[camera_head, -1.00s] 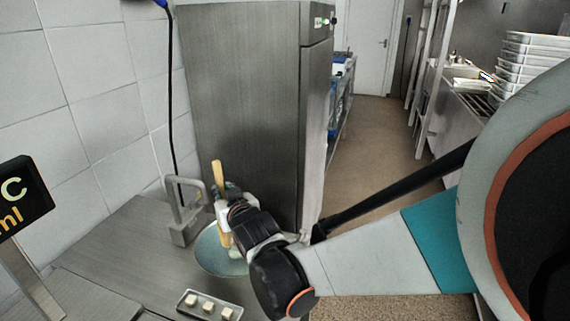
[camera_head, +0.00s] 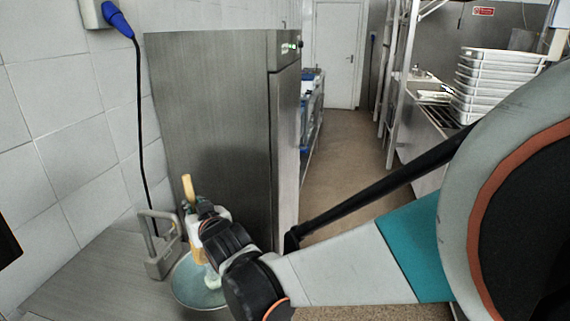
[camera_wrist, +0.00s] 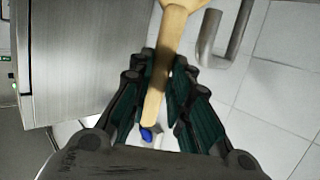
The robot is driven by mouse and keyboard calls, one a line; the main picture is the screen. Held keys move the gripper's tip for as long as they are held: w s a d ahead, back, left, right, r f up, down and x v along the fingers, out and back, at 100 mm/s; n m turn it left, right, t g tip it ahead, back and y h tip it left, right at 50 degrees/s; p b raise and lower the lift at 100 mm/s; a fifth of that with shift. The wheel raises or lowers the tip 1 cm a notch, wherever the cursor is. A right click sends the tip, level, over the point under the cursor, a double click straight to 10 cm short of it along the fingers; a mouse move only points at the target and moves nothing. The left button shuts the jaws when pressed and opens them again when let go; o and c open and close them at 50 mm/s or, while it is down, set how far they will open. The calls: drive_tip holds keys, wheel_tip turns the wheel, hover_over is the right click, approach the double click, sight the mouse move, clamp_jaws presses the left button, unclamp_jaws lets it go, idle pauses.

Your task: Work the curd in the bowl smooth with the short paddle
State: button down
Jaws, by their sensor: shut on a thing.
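The short wooden paddle (camera_head: 188,187) is held close to upright at the bowl in the head view. In the wrist view the paddle (camera_wrist: 169,40) runs down between the two dark green fingers. My gripper (camera_head: 207,226) is shut on it; the fingers also show in the wrist view (camera_wrist: 161,82). The blue-green bowl (camera_head: 184,287) stands on the metal counter, partly hidden by my gripper and arm. I cannot make out the curd, nor whether the paddle's lower end touches anything in the bowl.
A bent metal handle on a block (camera_head: 158,262) stands close to the bowl's left. A tall steel cabinet (camera_head: 215,130) rises behind it. The counter (camera_head: 90,280) is clear at left. A blue plug (camera_head: 117,18) hangs on the tiled wall. Stacked trays (camera_head: 495,85) stand far right.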

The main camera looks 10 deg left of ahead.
sight(189, 195)
drive_tip(key=shift+s+a+r+p, duration=0.1)
drive_tip(key=shift+s+r+p, duration=0.1)
drive_tip(key=shift+r+p, duration=0.6)
drive_tip(key=shift+s+r+p, duration=0.15)
drive_tip(key=shift+r+p, duration=0.25)
drive_tip(key=shift+r, duration=0.75)
drive_tip(key=shift+w, duration=0.1)
